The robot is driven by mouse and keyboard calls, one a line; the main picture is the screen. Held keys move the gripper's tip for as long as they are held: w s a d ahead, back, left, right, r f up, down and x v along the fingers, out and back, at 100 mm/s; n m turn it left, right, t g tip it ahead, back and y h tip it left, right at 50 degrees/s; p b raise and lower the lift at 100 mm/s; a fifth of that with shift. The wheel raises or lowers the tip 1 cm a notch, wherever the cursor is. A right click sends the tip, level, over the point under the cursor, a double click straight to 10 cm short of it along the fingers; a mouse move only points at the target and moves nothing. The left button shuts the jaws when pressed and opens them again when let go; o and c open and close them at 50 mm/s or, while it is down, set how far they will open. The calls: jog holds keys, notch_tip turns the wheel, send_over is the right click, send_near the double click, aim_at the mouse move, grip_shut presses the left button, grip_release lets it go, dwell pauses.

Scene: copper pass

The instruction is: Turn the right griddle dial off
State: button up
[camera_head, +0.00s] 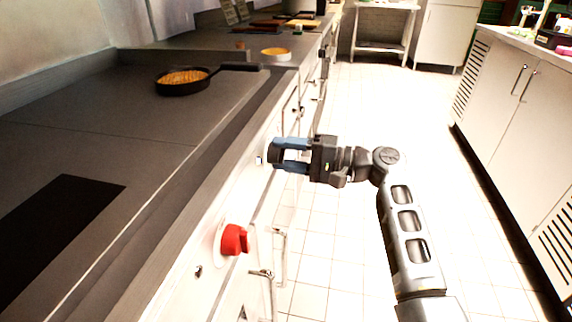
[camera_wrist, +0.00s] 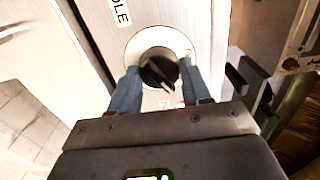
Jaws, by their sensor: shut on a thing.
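In the wrist view a black dial (camera_wrist: 160,68) with a pale pointer line sits on a round light plate on the white front panel. Its pointer faces down and slightly right in the picture. Lettering ending in "DLE" is printed above it. My gripper (camera_head: 274,155) reaches the panel from the right in the head view. Its blue fingers stand on either side of the dial and are shut on it. In the head view the dial is mostly hidden by the fingers. The griddle top (camera_head: 110,125) lies to the left, above the panel.
A red knob (camera_head: 232,240) sticks out of the panel nearer to me. Handles (camera_head: 280,255) project below it. A black pan (camera_head: 183,82) with food stands on the cooktop, its handle pointing right. The tiled aisle (camera_head: 390,110) is clear; white cabinets (camera_head: 520,100) line its right side.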

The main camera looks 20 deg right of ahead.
jog(key=n+b, duration=0.6)
jog(key=shift+f, duration=0.3)
jog(key=n+b, duration=0.3)
jog(key=b, duration=0.1)
jog(key=shift+n, duration=0.3)
jog(key=shift+r+n+b, duration=0.25)
jog(key=shift+n+b, duration=0.8)
jog(key=shift+n, duration=0.15)
jog(key=o, duration=1.1)
jog(key=shift+r, duration=0.1)
jog(key=shift+c, duration=0.2)
jog(key=p+v, duration=0.1)
jog(key=v, duration=0.6)
jog(key=shift+s+d, duration=0.25)
jog(key=shift+s, duration=0.05)
